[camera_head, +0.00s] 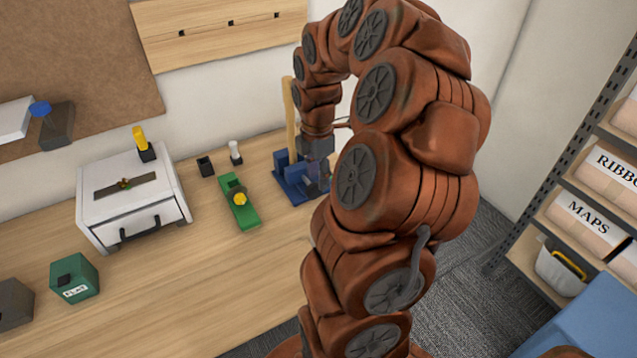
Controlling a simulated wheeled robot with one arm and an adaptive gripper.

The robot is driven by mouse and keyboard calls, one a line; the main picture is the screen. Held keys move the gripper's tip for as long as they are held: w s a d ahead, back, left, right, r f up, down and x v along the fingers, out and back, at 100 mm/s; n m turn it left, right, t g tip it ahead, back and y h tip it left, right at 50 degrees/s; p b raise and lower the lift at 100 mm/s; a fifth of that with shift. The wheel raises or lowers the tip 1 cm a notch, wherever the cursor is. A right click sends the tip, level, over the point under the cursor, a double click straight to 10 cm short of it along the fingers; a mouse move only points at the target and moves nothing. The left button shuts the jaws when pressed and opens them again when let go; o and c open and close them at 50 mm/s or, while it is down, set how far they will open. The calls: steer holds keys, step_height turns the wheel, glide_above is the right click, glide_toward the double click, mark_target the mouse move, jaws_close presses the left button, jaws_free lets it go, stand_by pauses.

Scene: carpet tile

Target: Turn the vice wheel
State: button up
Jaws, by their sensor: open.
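A blue vice (290,188) stands on the workbench near its right end. My gripper (319,184) hangs from my bent brown arm, pointing down at the vice's right side. It is small in this view and partly overlaps the vice; its jaws are open. I cannot make out a wheel on the vice, and I cannot tell whether the gripper touches the vice. My arm covers part of the area to the right of it.
On the workbench (190,280) are a green block with a yellow knob (239,202), a white drawer box (130,195), a small black block (205,166) and a green box (75,278). A shelf with labelled boxes (585,215) stands at right. The front bench middle is clear.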

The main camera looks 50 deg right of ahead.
mark_target(314, 191)
steer(key=shift+f+p, duration=0.3)
steer(key=shift+f, duration=1.65)
jaws_close()
